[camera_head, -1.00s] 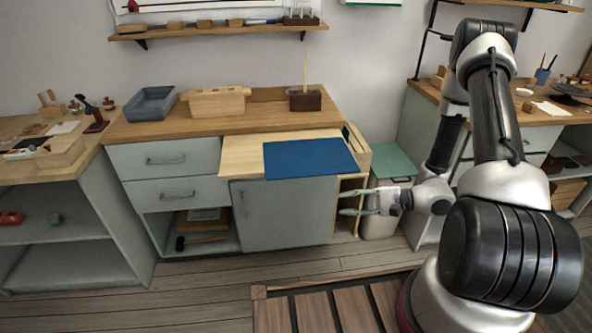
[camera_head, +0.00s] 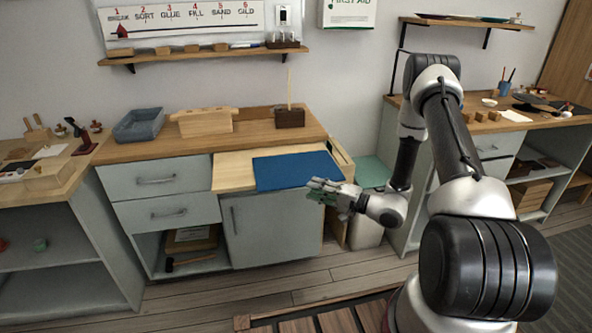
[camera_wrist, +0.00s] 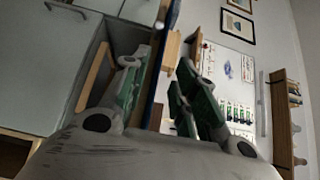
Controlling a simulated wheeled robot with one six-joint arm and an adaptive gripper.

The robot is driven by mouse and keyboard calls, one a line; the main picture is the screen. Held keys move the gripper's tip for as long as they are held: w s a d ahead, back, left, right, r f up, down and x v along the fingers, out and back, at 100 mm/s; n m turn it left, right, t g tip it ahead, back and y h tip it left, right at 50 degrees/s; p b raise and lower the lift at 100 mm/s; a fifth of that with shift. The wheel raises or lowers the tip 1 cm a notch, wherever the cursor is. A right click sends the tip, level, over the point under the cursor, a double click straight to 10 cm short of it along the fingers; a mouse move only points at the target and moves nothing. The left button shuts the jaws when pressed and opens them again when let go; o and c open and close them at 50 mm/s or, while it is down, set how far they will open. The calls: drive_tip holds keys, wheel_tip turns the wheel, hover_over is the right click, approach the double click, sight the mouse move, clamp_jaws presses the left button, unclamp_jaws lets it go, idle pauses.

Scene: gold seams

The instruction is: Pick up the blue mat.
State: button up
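The blue mat (camera_head: 292,171) lies flat on a pale wooden pull-out board (camera_head: 232,172) above the grey cabinet door. My gripper (camera_head: 325,190) is at the mat's front right corner, where its fingers cover part of the mat's edge. In the wrist view, the mat shows nearly edge-on as a thin dark blue strip (camera_wrist: 166,48) running between the fingers of my gripper (camera_wrist: 163,90). The fingers stand apart, one on each side of the strip, with gaps visible. Whether either finger touches the mat is unclear.
A wooden counter (camera_head: 150,150) behind the board holds a grey-blue tray (camera_head: 138,125), a wooden box (camera_head: 203,122) and a dark block (camera_head: 290,117) with a stick. A green-lidded bin (camera_head: 370,172) stands right of the board.

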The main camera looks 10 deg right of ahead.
sight(305, 184)
drive_tip(key=x, duration=0.4)
drive_tip(key=shift+w, duration=0.35)
clamp_jaws()
